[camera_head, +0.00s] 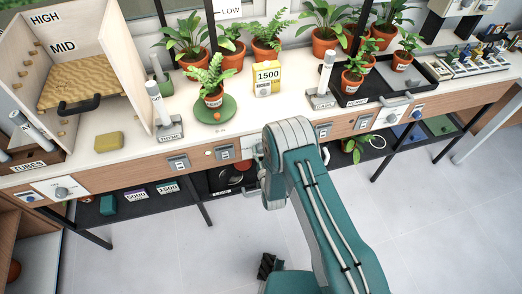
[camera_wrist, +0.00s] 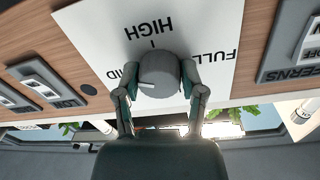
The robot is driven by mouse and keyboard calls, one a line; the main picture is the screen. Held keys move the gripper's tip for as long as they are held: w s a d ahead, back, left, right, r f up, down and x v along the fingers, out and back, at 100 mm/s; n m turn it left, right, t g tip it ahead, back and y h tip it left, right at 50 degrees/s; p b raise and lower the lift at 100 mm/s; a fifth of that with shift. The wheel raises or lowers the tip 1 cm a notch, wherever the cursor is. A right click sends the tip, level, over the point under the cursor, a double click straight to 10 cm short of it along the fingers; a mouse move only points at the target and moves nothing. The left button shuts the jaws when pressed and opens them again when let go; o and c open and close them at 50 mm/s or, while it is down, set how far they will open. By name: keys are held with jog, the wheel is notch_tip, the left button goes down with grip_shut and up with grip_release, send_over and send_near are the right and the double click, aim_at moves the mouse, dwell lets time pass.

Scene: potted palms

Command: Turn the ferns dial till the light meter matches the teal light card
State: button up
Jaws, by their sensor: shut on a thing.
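In the wrist view the grey round dial (camera_wrist: 158,76) sits on a white panel (camera_wrist: 205,22) with HIGH, FULL and a partly hidden MID, all upside down. A pale bar mark shows on the dial's face. My gripper (camera_wrist: 160,82) has one finger on each side of the dial and is shut on it. A label ending in ERNS (camera_wrist: 292,75) is beside the panel. In the head view my arm hides this dial. A yellow box (camera_head: 267,79) on the bench reads 1500 and looks like the light meter. Number cards 5000 (camera_head: 136,195) and 1500 (camera_head: 168,188) are under the bench; their colour is unclear.
A potted fern (camera_head: 211,82) stands on a green saucer (camera_head: 228,111). More potted plants line the back, and a black tray (camera_head: 350,98) holds several. A yellow sponge (camera_head: 109,141) lies at left. Switches (camera_head: 178,163) line the bench front. The floor at right is clear.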

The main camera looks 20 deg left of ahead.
jog(key=n, duration=0.4)
jog(key=shift+w+n, duration=0.1)
jog(key=shift+n, duration=0.2)
jog(key=o, duration=1.1)
jog(key=shift+a, duration=0.15)
jog(key=shift+o, duration=0.2)
jog(key=v, duration=1.2)
jog(key=shift+f, duration=0.15)
